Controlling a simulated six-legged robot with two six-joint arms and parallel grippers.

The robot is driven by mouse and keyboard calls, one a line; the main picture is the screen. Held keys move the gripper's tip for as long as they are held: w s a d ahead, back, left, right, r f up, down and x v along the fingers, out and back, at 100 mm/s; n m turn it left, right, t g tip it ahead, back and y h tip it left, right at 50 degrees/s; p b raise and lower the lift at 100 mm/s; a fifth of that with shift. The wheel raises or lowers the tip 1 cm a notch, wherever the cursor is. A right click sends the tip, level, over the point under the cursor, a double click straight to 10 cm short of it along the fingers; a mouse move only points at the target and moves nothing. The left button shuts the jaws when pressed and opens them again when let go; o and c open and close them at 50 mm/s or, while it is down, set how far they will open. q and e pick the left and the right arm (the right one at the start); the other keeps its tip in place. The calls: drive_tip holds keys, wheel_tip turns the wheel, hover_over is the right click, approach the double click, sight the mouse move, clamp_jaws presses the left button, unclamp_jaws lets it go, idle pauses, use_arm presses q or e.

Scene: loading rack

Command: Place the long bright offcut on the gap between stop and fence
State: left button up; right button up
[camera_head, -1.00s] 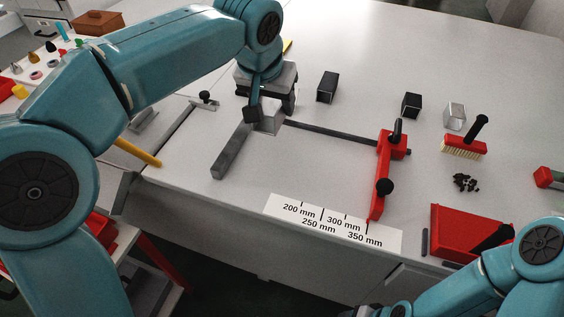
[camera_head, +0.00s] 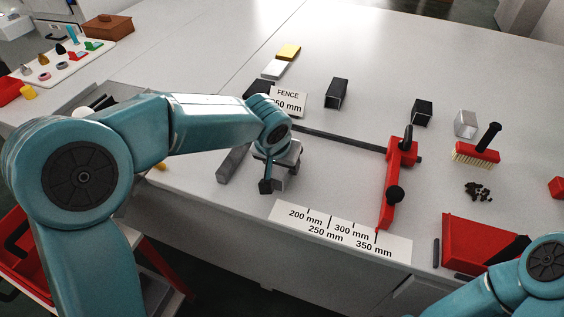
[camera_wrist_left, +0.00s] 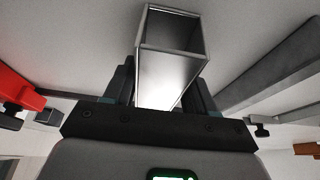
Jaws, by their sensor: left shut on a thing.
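My left gripper (camera_head: 277,184) is shut on a bright, hollow square offcut (camera_wrist_left: 168,72), whose open end shows in the left wrist view. In the head view my gripper and arm mostly hide the offcut. The gripper is low over the table, just right of the dark grey fence bar (camera_head: 234,163). The red stop (camera_head: 391,190) with black knobs stands on a dark rail (camera_head: 340,139), well to the right. The gap between stop and fence shows bare table. My right gripper is out of view; only part of its arm shows.
A millimetre scale (camera_head: 340,232) lies along the front edge. Black tubes (camera_head: 336,93) (camera_head: 422,112), a short bright tube (camera_head: 465,123), a brush (camera_head: 475,153) and a red dustpan (camera_head: 478,243) lie around the stop. A FENCE card (camera_head: 288,101) stands behind the fence.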

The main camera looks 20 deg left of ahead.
use_arm(q)
drive_tip(key=shift+f+b, duration=0.15)
drive_tip(key=shift+b, duration=0.15)
drive_tip(key=o, duration=1.1)
drive_tip(key=shift+r, duration=0.2)
drive_tip(key=shift+s+r+p, duration=0.1)
drive_tip(key=shift+r+p, duration=0.25)
drive_tip(key=v, duration=1.1)
drive_tip(key=shift+s+r, duration=0.15)
drive_tip(key=shift+s, duration=0.05)
